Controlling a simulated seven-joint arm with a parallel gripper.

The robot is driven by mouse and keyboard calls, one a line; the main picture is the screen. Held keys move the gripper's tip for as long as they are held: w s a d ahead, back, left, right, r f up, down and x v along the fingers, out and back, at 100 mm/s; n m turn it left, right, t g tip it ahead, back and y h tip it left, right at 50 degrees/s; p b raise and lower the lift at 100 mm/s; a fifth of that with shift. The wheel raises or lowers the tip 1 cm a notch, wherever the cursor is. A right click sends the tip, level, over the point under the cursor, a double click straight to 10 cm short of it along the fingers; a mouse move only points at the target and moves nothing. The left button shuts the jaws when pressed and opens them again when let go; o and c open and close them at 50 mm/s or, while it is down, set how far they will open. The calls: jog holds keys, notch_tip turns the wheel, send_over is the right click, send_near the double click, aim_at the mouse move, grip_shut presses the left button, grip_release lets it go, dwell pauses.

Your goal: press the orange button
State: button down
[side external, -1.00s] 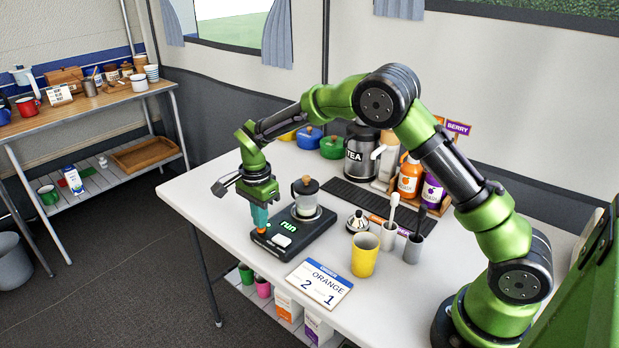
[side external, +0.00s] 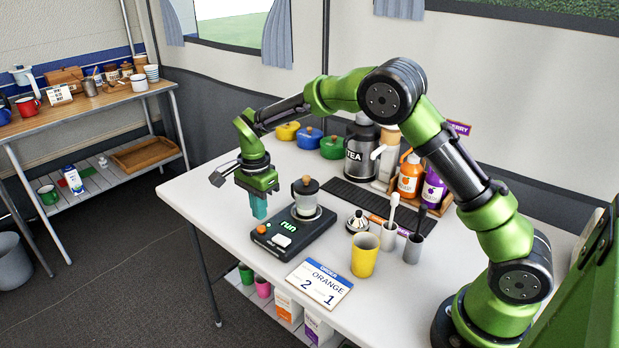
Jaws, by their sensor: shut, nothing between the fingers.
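The orange button (side external: 261,229) is a small round cap on the left front corner of a black machine (side external: 308,237) on the white table. The machine's display reads "run" in green. A white button (side external: 282,240) sits to the right of the orange one.
A yellow cup (side external: 364,254), an order card reading "ORANGE" (side external: 320,283) and grey cups with utensils (side external: 388,236) stand right of the machine. A tea dispenser (side external: 362,152), syrup bottles (side external: 409,178) and coloured pots (side external: 310,138) stand behind. The table's left end is clear.

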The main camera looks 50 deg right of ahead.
aim_at(268, 234)
notch_tip(268, 234, up, 8)
jog(key=shift+r, duration=0.25)
dwell(3.5)
jog(key=s+r+n+t, duration=0.2)
jog(key=s+r+n, duration=0.1)
jog(key=s, duration=0.6)
jog(key=s+d+r+n+t+y, duration=0.1)
jog(key=s+r+n+t, duration=0.1)
jog(key=s+n, duration=0.4)
jog(key=s+d+r+n+t+y, duration=0.1)
jog(key=s+r+n+t, duration=0.2)
jog(key=s, duration=0.9)
jog(key=shift+r+n, duration=0.45)
jog(key=shift+n, duration=0.55)
